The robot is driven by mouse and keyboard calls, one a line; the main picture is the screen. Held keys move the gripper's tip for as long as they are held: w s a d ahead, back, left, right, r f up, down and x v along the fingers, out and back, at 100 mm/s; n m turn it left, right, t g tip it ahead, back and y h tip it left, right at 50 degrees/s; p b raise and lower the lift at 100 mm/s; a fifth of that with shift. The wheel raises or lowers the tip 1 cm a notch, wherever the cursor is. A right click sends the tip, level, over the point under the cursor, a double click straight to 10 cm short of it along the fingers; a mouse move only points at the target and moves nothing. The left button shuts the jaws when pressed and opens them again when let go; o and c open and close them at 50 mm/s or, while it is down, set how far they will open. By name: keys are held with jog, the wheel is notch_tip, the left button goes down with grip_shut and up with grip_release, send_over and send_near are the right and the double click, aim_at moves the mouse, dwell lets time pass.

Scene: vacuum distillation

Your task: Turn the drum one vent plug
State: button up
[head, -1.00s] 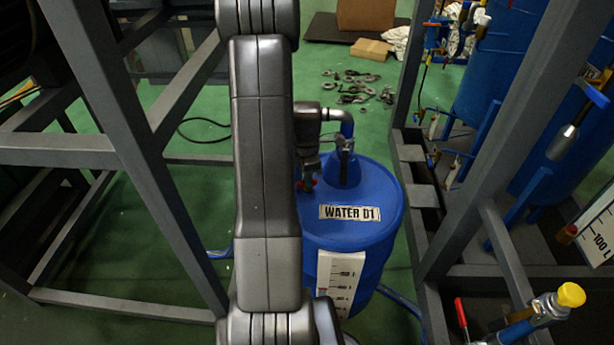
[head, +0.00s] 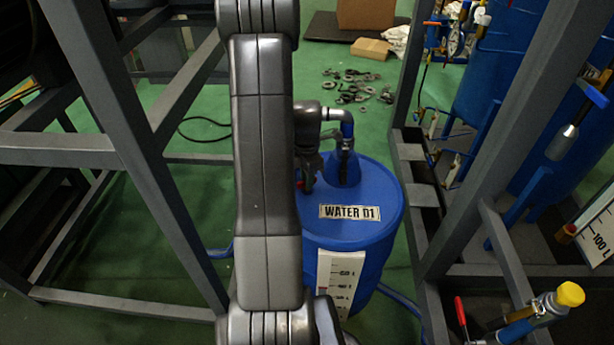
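The blue drum (head: 375,225) labelled "WATER D1" (head: 350,212) stands upright on the floor in the head view, partly behind my arm. A small red part (head: 300,184), perhaps the vent plug, shows at the left of its top, mostly hidden by my arm and gripper. My gripper (head: 307,184) points down at the drum top, right by the red part. Its fingertips are small and dark, so I cannot tell whether it is open, shut or touching the red part. A blue neck with an elbow pipe (head: 347,125) rises from the lid just right of my gripper.
Grey steel frames stand left (head: 150,150) and right (head: 470,190) of the drum, close to it. Blue tanks (head: 500,70) and a yellow-capped fitting (head: 571,294) are at right. Loose metal parts (head: 355,88) lie on the green floor behind.

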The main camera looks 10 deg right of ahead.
jog(key=shift+o, duration=0.6)
notch_tip(320, 180, up, 14)
jog(key=p, duration=0.2)
jog(key=shift+f, duration=0.2)
notch_tip(320, 180, down, 14)
jog(key=shift+r+b, duration=0.15)
jog(key=shift+b, duration=0.9)
